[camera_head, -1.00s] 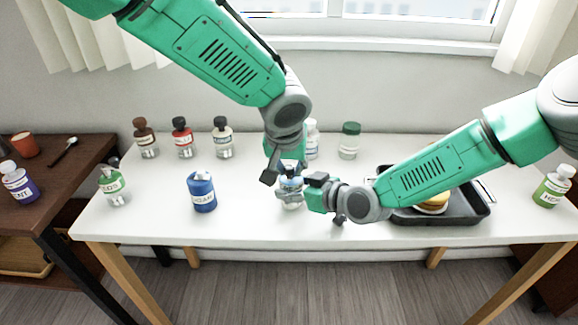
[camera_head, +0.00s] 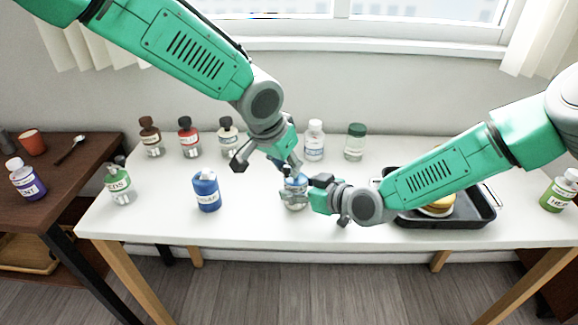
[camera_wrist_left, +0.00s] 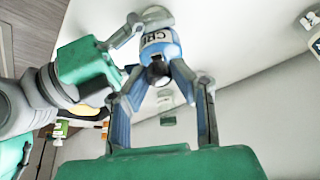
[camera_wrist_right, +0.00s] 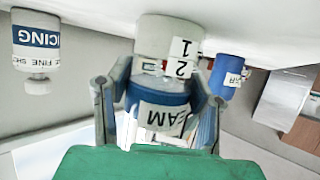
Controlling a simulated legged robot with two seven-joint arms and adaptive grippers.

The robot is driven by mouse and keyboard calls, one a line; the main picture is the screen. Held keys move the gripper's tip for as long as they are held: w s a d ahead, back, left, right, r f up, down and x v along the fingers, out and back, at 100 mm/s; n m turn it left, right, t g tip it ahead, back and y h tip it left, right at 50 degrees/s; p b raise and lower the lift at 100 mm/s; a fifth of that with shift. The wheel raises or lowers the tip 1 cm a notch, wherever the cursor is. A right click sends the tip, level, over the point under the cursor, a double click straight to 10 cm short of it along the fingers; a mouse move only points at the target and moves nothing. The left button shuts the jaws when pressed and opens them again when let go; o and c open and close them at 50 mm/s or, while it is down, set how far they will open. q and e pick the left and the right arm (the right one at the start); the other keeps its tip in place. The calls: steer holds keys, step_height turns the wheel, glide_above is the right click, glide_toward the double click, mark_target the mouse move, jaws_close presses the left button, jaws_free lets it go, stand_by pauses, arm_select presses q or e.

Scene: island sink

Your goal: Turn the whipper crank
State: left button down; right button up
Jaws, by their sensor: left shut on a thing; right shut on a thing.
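The whipper (camera_head: 295,192) is a small clear and blue vessel with a white label, standing near the front middle of the white table. My right gripper (camera_head: 300,190) comes from the right and is shut around its body. In the right wrist view the whipper (camera_wrist_right: 160,105) fills the space between the fingers. My left gripper (camera_head: 287,165) reaches down from the upper left, shut at the top of the whipper. In the left wrist view its fingers (camera_wrist_left: 158,85) close on the dark crank knob (camera_wrist_left: 158,73). The crank is mostly hidden in the head view.
A blue canister (camera_head: 206,190) stands left of the whipper. A white-capped bottle (camera_head: 314,142) and a green-capped jar (camera_head: 355,142) stand behind it. A black tray (camera_head: 470,212) with food lies to the right. Several capped bottles line the back left.

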arm_select(q)
steer(key=c, duration=1.4)
jaws_free()
steer(key=shift+o, duration=0.2)
steer(key=shift+r, duration=0.1)
steer(key=v, duration=1.1)
steer(key=shift+r, duration=0.35)
steer(key=shift+s+a, duration=0.1)
